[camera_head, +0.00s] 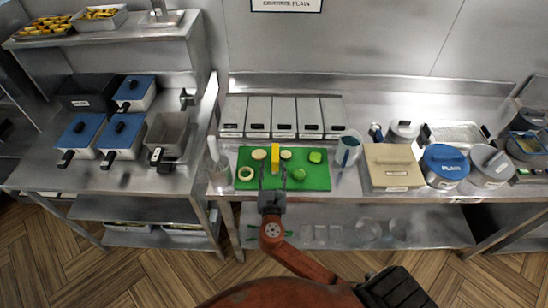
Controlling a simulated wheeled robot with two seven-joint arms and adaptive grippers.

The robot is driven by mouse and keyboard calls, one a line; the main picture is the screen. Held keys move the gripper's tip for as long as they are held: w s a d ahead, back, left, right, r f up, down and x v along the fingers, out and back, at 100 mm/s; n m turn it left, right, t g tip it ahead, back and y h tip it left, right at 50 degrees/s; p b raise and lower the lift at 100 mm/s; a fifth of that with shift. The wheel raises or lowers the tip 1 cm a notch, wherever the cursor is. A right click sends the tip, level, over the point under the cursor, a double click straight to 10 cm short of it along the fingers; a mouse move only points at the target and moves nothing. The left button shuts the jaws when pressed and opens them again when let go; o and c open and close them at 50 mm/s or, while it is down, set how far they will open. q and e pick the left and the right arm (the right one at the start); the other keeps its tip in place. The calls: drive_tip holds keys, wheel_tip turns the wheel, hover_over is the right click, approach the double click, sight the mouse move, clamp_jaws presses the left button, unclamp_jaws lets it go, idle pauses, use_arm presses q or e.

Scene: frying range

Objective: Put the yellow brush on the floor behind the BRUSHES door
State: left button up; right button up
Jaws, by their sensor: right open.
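A small yellow block-like thing (275,155) stands at the green cutting board (318,181) on the middle counter; I cannot tell whether it is the yellow brush. My right gripper (273,170) is open over the front of the board, its two fingers pointing away from me on either side of the yellow thing's near end. I cannot tell whether they touch it. No door marked BRUSHES shows in this view, and no brush shows on the visible floor. My left gripper is out of view.
Cut vegetables lie on the board. Several lidded bins (285,117) stand behind it. A beige box (394,167) and a blue-lidded pot (445,165) stand to the right. Fryers with blue lids (123,134) are at left. The wooden floor (130,275) in front looks clear.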

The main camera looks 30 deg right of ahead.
sight(275, 154)
drive_tip(key=shift+w+d+r, duration=0.15)
drive_tip(key=shift+w+d, duration=0.1)
drive_tip(key=shift+w, duration=0.05)
drive_tip(key=shift+w+d+r, duration=0.1)
drive_tip(key=shift+w+d, duration=0.05)
drive_tip(key=shift+d, duration=0.2)
drive_tip(key=x, duration=0.4)
drive_tip(key=shift+w+d, duration=0.15)
drive_tip(key=shift+d, duration=0.15)
drive_tip(key=shift+w+d, duration=0.3)
drive_tip(key=shift+w, duration=0.25)
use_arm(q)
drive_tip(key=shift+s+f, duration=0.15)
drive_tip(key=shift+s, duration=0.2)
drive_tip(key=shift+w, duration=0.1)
use_arm(e)
drive_tip(key=shift+c, duration=0.3)
clamp_jaws()
